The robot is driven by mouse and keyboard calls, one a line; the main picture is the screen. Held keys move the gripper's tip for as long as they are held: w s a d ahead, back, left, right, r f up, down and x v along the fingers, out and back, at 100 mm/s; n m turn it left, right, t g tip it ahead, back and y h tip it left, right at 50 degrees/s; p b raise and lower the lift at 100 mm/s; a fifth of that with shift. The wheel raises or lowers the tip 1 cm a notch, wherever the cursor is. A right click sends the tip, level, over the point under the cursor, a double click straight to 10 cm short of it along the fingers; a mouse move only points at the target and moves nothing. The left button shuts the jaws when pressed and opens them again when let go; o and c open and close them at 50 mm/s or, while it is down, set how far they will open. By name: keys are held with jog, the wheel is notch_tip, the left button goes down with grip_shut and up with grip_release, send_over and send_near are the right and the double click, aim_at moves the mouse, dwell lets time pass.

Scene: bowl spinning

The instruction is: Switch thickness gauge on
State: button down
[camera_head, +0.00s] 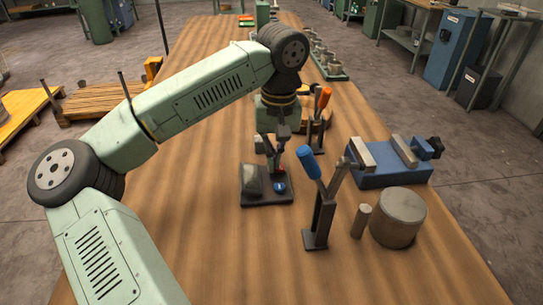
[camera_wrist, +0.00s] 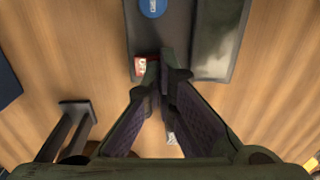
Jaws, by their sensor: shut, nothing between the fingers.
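The thickness gauge (camera_head: 266,190) is a dark flat device on the wooden table, with a grey screen-like block on its left and a blue button and a red button on its right. In the wrist view its dark plate (camera_wrist: 180,25) fills the top middle, with the blue button (camera_wrist: 152,7) at the top edge and the red button (camera_wrist: 140,66) by the fingertips. My gripper (camera_wrist: 165,72) is shut and empty, pointing down over the gauge. It also shows in the head view (camera_head: 279,168). The fingers partly cover the red button; I cannot tell whether they touch it.
A clamp with a blue handle (camera_head: 309,162) stands just right of the gauge. An orange-handled clamp (camera_head: 322,100) is behind. A blue vise (camera_head: 392,178), a thick metal cylinder (camera_head: 398,222) and a thin one (camera_head: 361,221) stand further right. The table's front left (camera_head: 220,255) is clear.

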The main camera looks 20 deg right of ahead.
aim_at(283, 166)
jog(key=shift+s+d, duration=0.15)
jog(key=shift+d, duration=0.5)
jog(key=shift+r, duration=0.1)
notch_tip(283, 166, up, 12)
jog(key=shift+d, duration=0.3)
